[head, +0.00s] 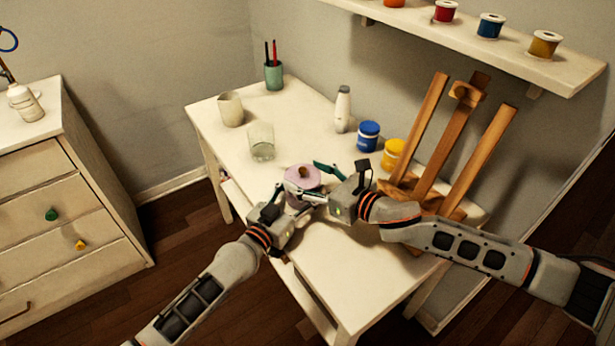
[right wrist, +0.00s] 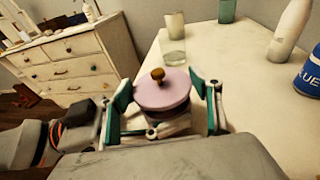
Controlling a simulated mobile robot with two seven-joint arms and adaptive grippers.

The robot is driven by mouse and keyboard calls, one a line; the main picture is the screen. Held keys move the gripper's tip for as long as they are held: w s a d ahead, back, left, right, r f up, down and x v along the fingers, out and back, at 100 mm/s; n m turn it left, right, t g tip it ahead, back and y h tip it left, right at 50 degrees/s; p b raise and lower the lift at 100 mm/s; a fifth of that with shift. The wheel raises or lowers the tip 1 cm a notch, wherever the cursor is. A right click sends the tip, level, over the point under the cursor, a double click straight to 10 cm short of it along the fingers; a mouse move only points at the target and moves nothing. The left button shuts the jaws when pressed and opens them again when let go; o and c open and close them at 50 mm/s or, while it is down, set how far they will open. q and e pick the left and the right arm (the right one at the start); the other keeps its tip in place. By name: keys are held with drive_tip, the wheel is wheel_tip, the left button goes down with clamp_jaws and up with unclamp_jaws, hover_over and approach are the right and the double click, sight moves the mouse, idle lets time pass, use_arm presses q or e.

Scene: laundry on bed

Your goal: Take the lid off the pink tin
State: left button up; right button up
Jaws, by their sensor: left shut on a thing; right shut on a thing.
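The pink tin (head: 302,176) stands on the white table, with a pink lid and a brown knob on top. In the right wrist view the lid (right wrist: 164,95) sits between the two fingers of my right gripper (right wrist: 168,98). My right gripper (head: 314,181) reaches in from the right and is shut on the lid. My left gripper (head: 287,203) comes in from the front left and is shut low on the tin's body, which is mostly hidden by the fingers. I cannot tell whether there is a gap between lid and body.
Behind the tin stand a glass (head: 261,143), a cream pitcher (head: 230,109), a green brush cup (head: 273,76) and a white bottle (head: 342,108). Blue (head: 368,136) and yellow (head: 392,153) paint jars and a wooden easel (head: 438,150) are close to my right arm. The table's front (head: 355,287) is clear.

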sight(308, 179)
drive_tip(key=shift+r, duration=2)
use_arm(q)
drive_tip(key=o, duration=1.7)
drive_tip(key=shift+c, duration=0.2)
drive_tip(key=v, duration=1.2)
drive_tip(key=shift+d, duration=0.1)
